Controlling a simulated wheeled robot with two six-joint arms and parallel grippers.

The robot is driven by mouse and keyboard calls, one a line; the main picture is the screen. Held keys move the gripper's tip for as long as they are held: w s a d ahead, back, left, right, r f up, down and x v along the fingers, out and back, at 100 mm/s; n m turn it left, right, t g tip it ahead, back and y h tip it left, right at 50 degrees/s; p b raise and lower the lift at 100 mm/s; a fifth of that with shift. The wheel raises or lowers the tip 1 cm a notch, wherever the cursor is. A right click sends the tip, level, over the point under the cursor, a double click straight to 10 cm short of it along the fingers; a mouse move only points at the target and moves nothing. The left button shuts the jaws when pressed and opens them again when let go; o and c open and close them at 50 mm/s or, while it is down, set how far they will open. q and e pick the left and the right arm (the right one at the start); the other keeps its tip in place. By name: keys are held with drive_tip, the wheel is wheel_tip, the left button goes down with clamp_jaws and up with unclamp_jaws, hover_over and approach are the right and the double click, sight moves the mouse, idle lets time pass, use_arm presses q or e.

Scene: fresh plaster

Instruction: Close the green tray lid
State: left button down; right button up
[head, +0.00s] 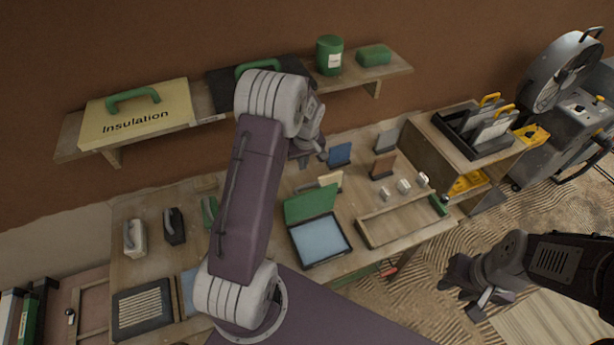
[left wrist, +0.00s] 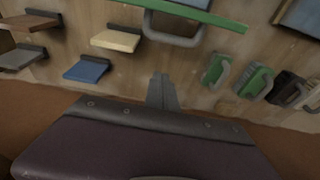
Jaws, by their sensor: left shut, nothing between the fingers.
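The green tray lid (head: 310,204) stands raised at the back of a dark tray with a pale blue inside (head: 320,241). In the left wrist view the lid's green edge (left wrist: 200,12) crosses the top, with a grey handle (left wrist: 172,30) below it. My left gripper (head: 304,162) is over the back of the table, behind the raised lid. Its fingers (left wrist: 162,78) are shut and empty, seemingly apart from the handle. My arm hides part of the table left of the tray. My right gripper (head: 478,303) is off the table's right side; its opening is unclear.
Blue (head: 340,154), brown (head: 381,168) and cream (head: 331,180) floats stand behind the tray. A shallow wooden tray (head: 398,224) lies to its right. Handled tools (head: 174,226) stand at the left. A wall shelf (head: 200,125) holds a box labelled Insulation (head: 134,115).

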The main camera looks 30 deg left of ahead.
sight(308, 200)
use_arm(q)
drive_tip(key=f, duration=0.1)
drive_tip(key=s+d+f+p, duration=0.1)
drive_tip(key=f, duration=0.1)
drive_tip(key=s+d+f+p, duration=0.1)
drive_tip(key=shift+d+f, duration=0.1)
drive_tip(key=shift+f, duration=0.05)
drive_tip(key=shift+a+f, duration=0.1)
drive_tip(key=shift+a, duration=0.1)
